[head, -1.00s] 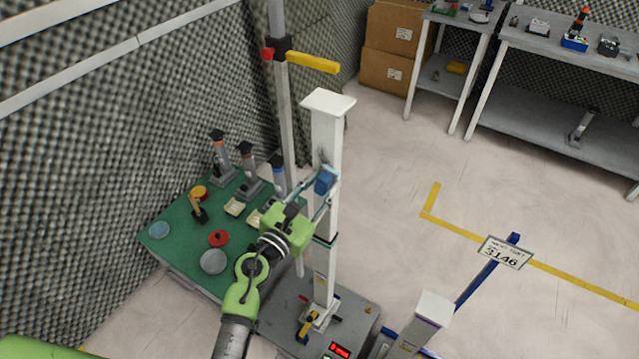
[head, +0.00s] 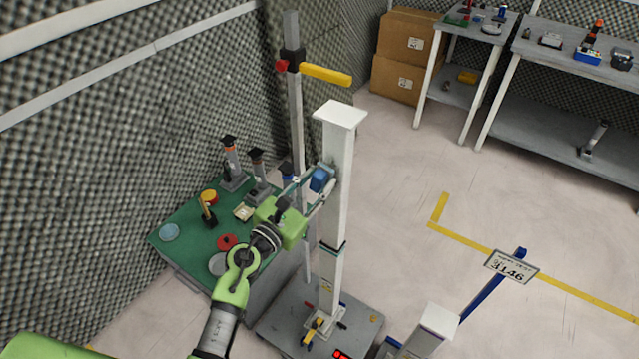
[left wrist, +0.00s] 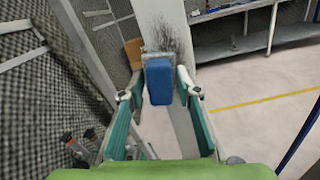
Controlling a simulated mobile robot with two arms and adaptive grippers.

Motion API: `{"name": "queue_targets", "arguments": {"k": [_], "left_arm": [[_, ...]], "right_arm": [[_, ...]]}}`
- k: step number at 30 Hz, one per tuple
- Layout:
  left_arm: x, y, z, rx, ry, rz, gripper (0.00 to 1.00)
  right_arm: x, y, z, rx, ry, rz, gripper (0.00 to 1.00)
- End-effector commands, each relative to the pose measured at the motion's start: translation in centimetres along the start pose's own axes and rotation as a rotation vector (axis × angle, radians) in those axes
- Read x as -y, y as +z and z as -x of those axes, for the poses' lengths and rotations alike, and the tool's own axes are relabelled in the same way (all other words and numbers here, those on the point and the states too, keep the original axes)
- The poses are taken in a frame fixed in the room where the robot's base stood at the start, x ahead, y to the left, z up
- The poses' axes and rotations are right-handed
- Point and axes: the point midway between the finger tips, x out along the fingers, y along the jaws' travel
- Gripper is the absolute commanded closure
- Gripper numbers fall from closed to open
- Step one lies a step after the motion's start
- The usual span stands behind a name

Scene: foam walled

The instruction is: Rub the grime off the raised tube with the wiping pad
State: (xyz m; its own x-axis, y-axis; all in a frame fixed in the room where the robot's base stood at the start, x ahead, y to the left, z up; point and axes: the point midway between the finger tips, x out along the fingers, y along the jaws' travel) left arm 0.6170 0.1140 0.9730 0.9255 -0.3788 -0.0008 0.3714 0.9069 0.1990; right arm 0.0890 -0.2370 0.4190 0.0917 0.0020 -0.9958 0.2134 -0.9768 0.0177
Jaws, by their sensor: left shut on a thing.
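The raised tube (head: 338,215) is a tall white square post in the middle of the head view. It also fills the upper middle of the left wrist view (left wrist: 175,15). Dark speckled grime (left wrist: 174,40) marks its face, just above the wiping pad in that view. The wiping pad is a blue block (left wrist: 158,82), also seen at the tube's upper left side in the head view (head: 321,179). My left gripper (left wrist: 160,92) is shut on the pad. I cannot tell whether the pad touches the tube. The pad hides part of the tube's face. My right gripper is not in view.
A grey pole (head: 296,130) with a yellow bar (head: 325,75) stands close behind the tube. A green-topped table (head: 185,238) with tools and dishes is at left. The tube stands on a grey base (head: 290,325). Open floor (head: 420,170) lies to the right.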

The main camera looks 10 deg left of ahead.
Motion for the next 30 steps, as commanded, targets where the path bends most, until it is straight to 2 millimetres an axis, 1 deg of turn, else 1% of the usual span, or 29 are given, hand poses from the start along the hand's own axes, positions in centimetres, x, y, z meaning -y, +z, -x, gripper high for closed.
{"name": "queue_targets", "arguments": {"k": [1, 6, 13, 24, 30], "left_arm": [[-0.2, 1.0, 0.0, 0.004, 0.000, -0.001, 0.86], [-0.3, 2.1, 0.1, 0.003, -0.001, -0.001, 0.86], [0.3, 2.0, 0.1, 0.002, -0.001, 0.001, 0.86], [3.4, 2.7, -0.1, 0.002, -0.002, 0.001, 0.86], [3.7, 3.2, -0.2, 0.003, -0.003, 0.000, 0.86]], "right_arm": [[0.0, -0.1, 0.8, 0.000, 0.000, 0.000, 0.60], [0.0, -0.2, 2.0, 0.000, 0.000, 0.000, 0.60], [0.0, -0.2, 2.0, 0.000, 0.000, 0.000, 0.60], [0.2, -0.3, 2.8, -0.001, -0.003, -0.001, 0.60], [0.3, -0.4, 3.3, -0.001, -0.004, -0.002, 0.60]]}}
